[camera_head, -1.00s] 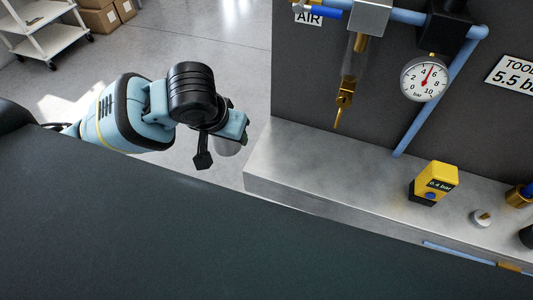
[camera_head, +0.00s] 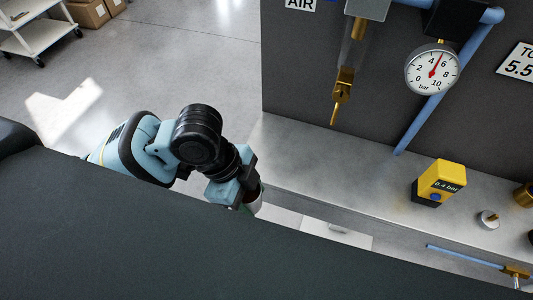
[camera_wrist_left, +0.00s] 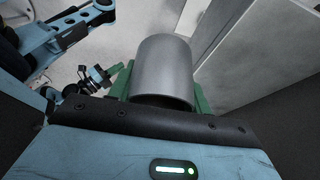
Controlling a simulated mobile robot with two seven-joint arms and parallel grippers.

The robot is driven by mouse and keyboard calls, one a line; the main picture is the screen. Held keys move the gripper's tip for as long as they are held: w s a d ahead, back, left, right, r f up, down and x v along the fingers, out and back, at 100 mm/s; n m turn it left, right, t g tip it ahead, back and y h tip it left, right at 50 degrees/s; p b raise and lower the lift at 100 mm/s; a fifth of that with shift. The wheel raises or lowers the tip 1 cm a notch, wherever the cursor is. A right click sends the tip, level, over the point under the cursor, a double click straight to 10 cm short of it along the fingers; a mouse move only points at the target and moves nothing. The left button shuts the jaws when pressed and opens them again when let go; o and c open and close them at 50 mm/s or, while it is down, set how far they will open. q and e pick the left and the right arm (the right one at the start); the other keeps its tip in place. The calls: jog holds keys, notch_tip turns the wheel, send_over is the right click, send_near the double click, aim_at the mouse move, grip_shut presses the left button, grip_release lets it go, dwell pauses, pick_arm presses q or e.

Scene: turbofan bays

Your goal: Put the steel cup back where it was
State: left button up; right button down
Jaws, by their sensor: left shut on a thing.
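The steel cup (camera_wrist_left: 162,70) is a plain grey cylinder in the left wrist view, between the two green fingers of my left gripper (camera_wrist_left: 160,90). The fingers are shut on its sides. The dark foreground edge hides some of the gripper there. My right gripper does not show clearly in the head view.
The metal bench top (camera_head: 330,160) has clear room at its left. A yellow meter (camera_head: 438,183) and a small white-topped fitting (camera_head: 488,220) stand further right. A brass nozzle (camera_head: 342,95) and a pressure gauge (camera_head: 432,70) hang on the dark panel above.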

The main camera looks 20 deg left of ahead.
pick_arm(q)
jog(key=shift+s+d, duration=0.1)
send_over(273, 158)
jog(key=s+a, duration=0.1)
jog(key=s, duration=0.1)
jog(key=shift+w+f+b, duration=0.2)
jog(key=shift+f+b, duration=0.15)
jog(key=shift+f, duration=0.35)
jog(key=shift+w+a, duration=0.15)
jog(key=shift+w, duration=0.25)
jog(key=shift+w, duration=0.3)
jog(key=shift+w+f, duration=0.1)
jog(key=shift+f, duration=1.7)
jog(key=o, duration=1.3)
jog(key=shift+f, duration=0.1)
